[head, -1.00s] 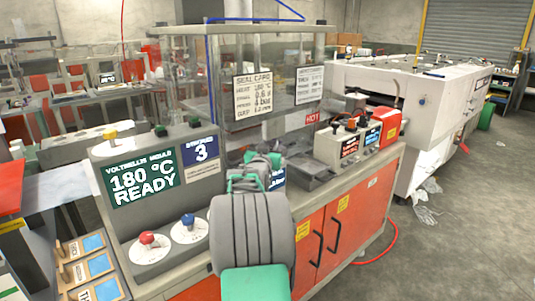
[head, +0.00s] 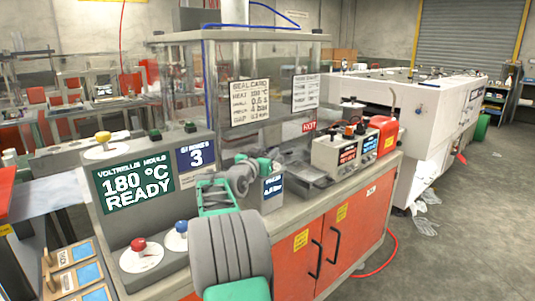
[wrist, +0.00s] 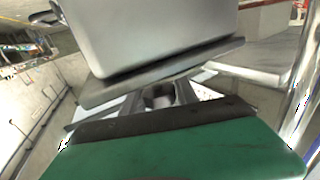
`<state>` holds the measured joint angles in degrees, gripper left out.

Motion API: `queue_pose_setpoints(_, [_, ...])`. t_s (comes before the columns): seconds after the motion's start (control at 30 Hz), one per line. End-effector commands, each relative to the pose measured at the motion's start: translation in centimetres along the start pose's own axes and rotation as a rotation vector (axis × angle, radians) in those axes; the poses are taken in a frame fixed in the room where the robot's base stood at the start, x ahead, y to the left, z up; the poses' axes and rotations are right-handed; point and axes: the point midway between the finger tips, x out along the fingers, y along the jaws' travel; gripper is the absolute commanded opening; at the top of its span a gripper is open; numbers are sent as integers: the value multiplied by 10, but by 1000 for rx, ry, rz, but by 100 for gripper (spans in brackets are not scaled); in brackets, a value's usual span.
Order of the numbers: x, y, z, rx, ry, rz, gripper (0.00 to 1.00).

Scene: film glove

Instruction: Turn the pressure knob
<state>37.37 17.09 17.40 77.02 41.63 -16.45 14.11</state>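A small grey box with a blue display (head: 272,186) stands on the bench beside my gripper (head: 262,168); its lettering is too small to read surely. My gripper hides part of it, and no labelled pressure knob can be made out. In the wrist view, my gripper (wrist: 158,100) has its two fingers apart, with a dark round part (wrist: 158,92) between them; I cannot tell whether they touch it. A large grey block (wrist: 150,35) fills the top of that view, close to the fingers. The control panel carries a red knob (head: 138,245), a blue knob (head: 181,228) and a yellow knob (head: 103,138).
A clear-walled enclosure (head: 185,85) with a seal card (head: 250,101) stands behind my gripper. A grey unit with displays (head: 345,150) and a HOT sign (head: 309,126) are to the right. Orange cabinet doors (head: 325,245) are below. The floor at right is mostly open.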

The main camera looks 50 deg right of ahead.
Motion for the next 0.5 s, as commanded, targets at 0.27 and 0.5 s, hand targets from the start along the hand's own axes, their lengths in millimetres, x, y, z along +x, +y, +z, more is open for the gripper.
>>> queue_pose_setpoints(0.27, [0, 0, 0, 0, 0, 0, 55])
queue_pose_setpoints(0.5, [-3, 0, 0, 0, 0, 0, 55])
